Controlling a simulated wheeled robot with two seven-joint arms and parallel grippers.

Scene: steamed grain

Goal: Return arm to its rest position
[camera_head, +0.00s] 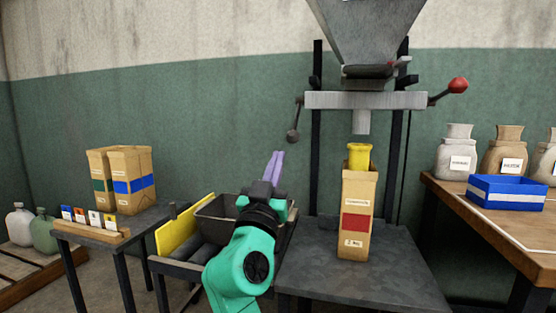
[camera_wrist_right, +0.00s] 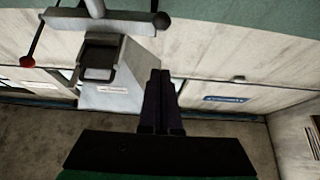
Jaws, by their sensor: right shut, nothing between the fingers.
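My right arm (camera_head: 240,262) is green and reaches up from the bottom centre of the head view. Its gripper (camera_head: 276,160) has purple fingers pointing up, held together with nothing between them, in front of the green wall. In the right wrist view the gripper (camera_wrist_right: 160,78) shows as two dark fingers side by side, with nothing held. It is in the air, left of a tall paper bag (camera_head: 357,190) with a red label, and appears above a dark tray (camera_head: 213,208). My left gripper is not in view.
The bag stands on a dark table (camera_head: 350,283) under a metal hopper (camera_head: 368,30) with a lever ending in a red knob (camera_head: 458,85). A yellow funnel-like piece (camera_head: 359,156) sits at the bag's top. Bags (camera_head: 130,180) stand left; a blue crate (camera_head: 506,194) and sacks stand right.

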